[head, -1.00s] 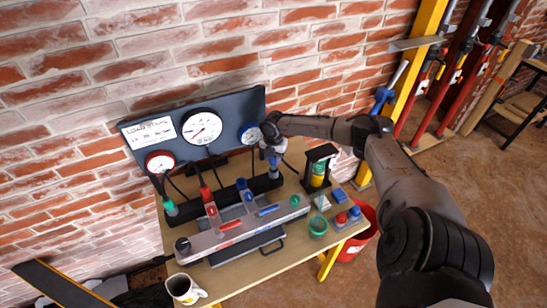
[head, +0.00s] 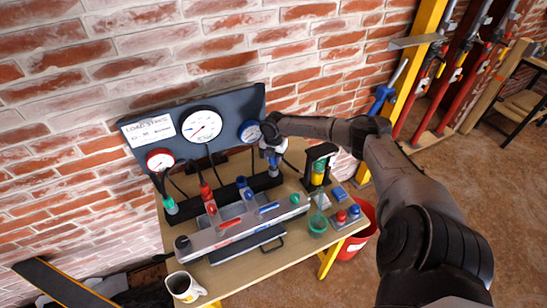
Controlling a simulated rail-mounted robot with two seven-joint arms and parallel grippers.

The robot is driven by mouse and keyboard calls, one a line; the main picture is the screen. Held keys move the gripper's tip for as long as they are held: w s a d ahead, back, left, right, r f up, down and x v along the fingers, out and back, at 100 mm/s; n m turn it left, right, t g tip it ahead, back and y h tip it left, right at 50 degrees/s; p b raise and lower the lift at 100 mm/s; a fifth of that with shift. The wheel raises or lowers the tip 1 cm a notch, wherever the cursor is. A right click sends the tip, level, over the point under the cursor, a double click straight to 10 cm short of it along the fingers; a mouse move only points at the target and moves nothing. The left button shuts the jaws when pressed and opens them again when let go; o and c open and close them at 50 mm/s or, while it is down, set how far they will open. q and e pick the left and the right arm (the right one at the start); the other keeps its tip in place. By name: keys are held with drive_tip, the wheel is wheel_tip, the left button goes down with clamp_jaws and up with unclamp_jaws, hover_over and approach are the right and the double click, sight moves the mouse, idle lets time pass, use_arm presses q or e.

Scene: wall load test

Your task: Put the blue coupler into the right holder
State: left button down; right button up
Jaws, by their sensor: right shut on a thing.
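My right gripper (head: 270,146) reaches in from the right and points down at the right end of the black holder rail (head: 222,197). It is shut on the blue coupler (head: 273,159), a small grey and blue piece, just below the blue-rimmed gauge. The coupler's lower end is at the right holder (head: 274,171); I cannot tell whether it is seated. The gripper hides part of the coupler. My left gripper is not in view.
The gauge board (head: 207,130) stands close behind the gripper, with thin black hoses below. A grey tray (head: 240,232) with coloured pieces lies in front. A black stand (head: 321,154), a green bowl (head: 318,225) and a mug (head: 183,287) stand on the bench (head: 235,280).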

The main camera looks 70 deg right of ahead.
drive_tip(key=shift+f, duration=0.4)
drive_tip(key=shift+f, duration=0.3)
idle(0.6)
drive_tip(key=shift+f+b, duration=0.35)
drive_tip(key=shift+f, duration=0.3)
drive_tip(key=shift+f, duration=0.15)
idle(0.6)
drive_tip(key=o, duration=1.5)
